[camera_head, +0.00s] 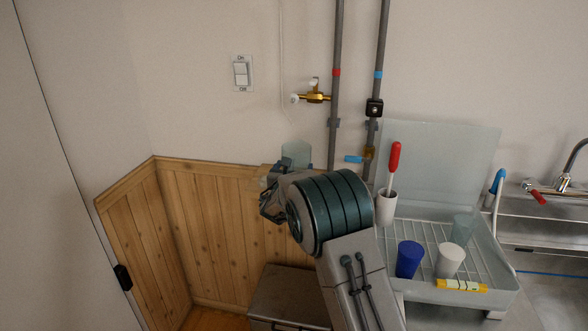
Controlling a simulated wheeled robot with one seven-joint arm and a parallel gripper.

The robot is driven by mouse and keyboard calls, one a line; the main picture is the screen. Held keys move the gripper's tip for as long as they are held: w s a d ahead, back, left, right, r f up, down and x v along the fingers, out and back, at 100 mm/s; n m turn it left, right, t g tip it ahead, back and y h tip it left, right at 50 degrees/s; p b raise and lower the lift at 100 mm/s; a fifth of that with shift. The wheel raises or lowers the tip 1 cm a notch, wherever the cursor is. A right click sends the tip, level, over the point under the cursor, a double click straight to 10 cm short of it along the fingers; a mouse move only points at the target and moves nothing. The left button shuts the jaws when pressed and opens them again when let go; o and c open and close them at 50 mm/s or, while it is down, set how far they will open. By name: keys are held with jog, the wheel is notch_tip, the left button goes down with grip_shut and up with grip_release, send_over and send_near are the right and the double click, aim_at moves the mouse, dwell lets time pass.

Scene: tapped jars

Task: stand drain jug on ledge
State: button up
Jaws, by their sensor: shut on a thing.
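A pale translucent grey-blue jug (296,154) shows upright beyond my wrist, close to the wall, at the ledge. Its lower part is hidden by my gripper and arm. My gripper (278,180) is seen from behind at the jug's lower left and is shut on the jug; its fingertips are mostly hidden. The ledge (215,164) is the narrow wooden top of the plank panelling along the wall. I cannot tell whether the jug's base touches it.
A brass tap (313,96) sits on the wall above the jug, beside two grey pipes (336,60). To the right, a dish rack (485,270) holds a blue cup (409,259), a white cup (450,260) and other things. A grey box (285,293) stands below.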

jog(key=o, duration=1.3)
jog(key=shift+c, duration=0.2)
jog(key=shift+s+r, duration=0.1)
jog(key=s+a+b, duration=0.2)
jog(key=s, duration=1)
jog(key=s+d+m+g+h, duration=0.3)
jog(key=s+d+m+g, duration=0.2)
jog(key=s+d+m, duration=0.45)
jog(key=s+d+m+g+h, duration=0.3)
jog(key=s+d+m+g, duration=0.3)
jog(key=d, duration=0.6)
jog(key=s+d+f+m+g+y, duration=0.1)
jog(key=s+f+m+g+y, duration=0.1)
jog(key=s+m, duration=0.4)
jog(key=s+d+f+m+g+y, duration=0.1)
jog(key=s+d+m+y, duration=0.1)
jog(key=s+m, duration=0.4)
jog(key=s+a+f+m+y, duration=0.2)
jog(key=s+a+m+y, duration=0.3)
jog(key=s, duration=0.5)
jog(key=shift+a+m+g, duration=0.4)
jog(key=shift+a+m, duration=0.25)
jog(key=shift+m, duration=0.1)
